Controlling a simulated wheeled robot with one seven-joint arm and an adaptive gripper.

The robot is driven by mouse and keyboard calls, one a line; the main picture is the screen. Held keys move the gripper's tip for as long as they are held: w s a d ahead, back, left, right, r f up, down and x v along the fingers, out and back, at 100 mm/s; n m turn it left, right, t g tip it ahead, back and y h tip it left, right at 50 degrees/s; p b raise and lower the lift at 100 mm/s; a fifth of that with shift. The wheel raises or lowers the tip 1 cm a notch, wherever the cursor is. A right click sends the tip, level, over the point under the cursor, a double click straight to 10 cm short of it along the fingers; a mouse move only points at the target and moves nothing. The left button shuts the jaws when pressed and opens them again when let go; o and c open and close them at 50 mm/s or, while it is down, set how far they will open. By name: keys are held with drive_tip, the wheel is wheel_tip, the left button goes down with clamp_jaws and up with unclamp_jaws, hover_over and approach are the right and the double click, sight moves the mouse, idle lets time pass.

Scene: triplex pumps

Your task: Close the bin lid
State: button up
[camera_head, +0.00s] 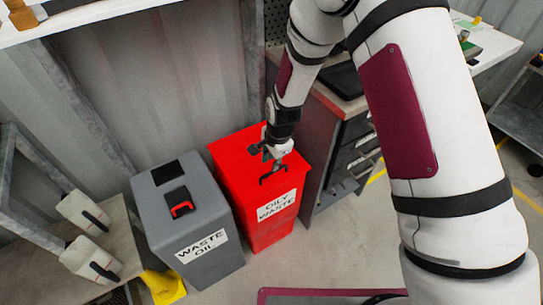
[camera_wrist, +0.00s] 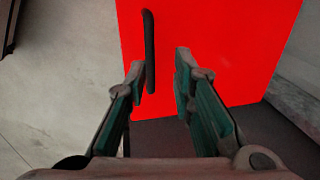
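The red bin (camera_head: 264,219) labelled OILY WASTE stands against the wall. Its red top (camera_head: 236,162) looks flat and level with the rim; I see no gap, though my arm hides part of it. A black bar handle (camera_head: 273,173) is near its front edge. My gripper (camera_head: 266,157) is over the top, just behind the handle. In the wrist view, my gripper (camera_wrist: 160,62) is open, with nothing held between its fingers. The black handle (camera_wrist: 149,48) lies by the left fingertip, over the red surface (camera_wrist: 220,45); I cannot tell if they touch.
A grey bin (camera_head: 190,240) labelled WASTE OIL, with a red-handled hatch (camera_head: 180,202), stands close at left. A workbench with drawers (camera_head: 345,150) is close at right. White jugs (camera_head: 88,258) are on a low table at left.

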drive_tip(key=shift+r, duration=0.1)
wheel_tip(320, 180, up, 12)
drive_tip(key=s+d, duration=0.1)
drive_tip(key=s, duration=0.1)
drive_tip(key=shift+d+f, duration=0.2)
idle(0.3)
idle(0.3)
drive_tip(key=s+d+r+n+t+p, duration=0.15)
drive_tip(key=s+d+r, duration=0.35)
drive_tip(key=r, duration=0.6)
drive_tip(key=s+d+r+n+p, duration=0.3)
drive_tip(key=s+d+r, duration=0.2)
drive_tip(key=r, duration=0.5)
drive_tip(key=s+d+r+n+p, duration=0.1)
drive_tip(key=s+d+r+n, duration=0.1)
drive_tip(key=s, duration=0.5)
drive_tip(key=s+d+r+n+p, duration=0.2)
drive_tip(key=s+d+r, duration=0.2)
drive_tip(key=s+r, duration=0.2)
drive_tip(key=s+d+r+n+h+p, duration=0.1)
drive_tip(key=s+d+r+n+p, duration=0.1)
drive_tip(key=s, duration=0.6)
wheel_tip(320, 180, up, 3)
drive_tip(key=shift+d+f+n+t, duration=0.1)
drive_tip(key=shift+d+n+t, duration=0.3)
drive_tip(key=shift+d, duration=0.45)
